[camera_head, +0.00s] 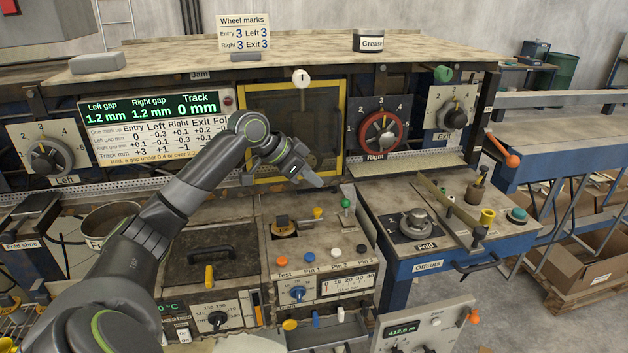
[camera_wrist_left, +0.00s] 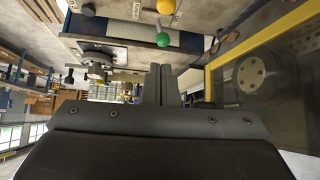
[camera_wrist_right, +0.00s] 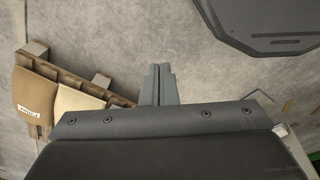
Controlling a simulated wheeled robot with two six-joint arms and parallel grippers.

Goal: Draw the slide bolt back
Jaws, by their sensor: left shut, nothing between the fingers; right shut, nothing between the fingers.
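No part is marked as the slide bolt, and I cannot tell for certain which fitting it is. My left gripper (camera_head: 316,181) is shut and empty, in front of the lower right corner of the yellow-framed guard (camera_head: 343,120). It also shows shut in the left wrist view (camera_wrist_left: 161,72). A green ball knob (camera_head: 345,203) on a short post and a yellow knob (camera_head: 318,213) stand just below and right of its tips, apart from them. Both knobs also show in the left wrist view, green (camera_wrist_left: 162,39) and yellow (camera_wrist_left: 165,6). My right gripper (camera_wrist_right: 157,70) is shut and empty over the floor.
A red handwheel (camera_head: 382,132) is right of the guard. A panel of coloured buttons (camera_head: 309,258) lies below the left gripper. A round Fold dial (camera_head: 415,224) sits on the right bench. A cardboard box (camera_head: 583,262) stands on a pallet at right.

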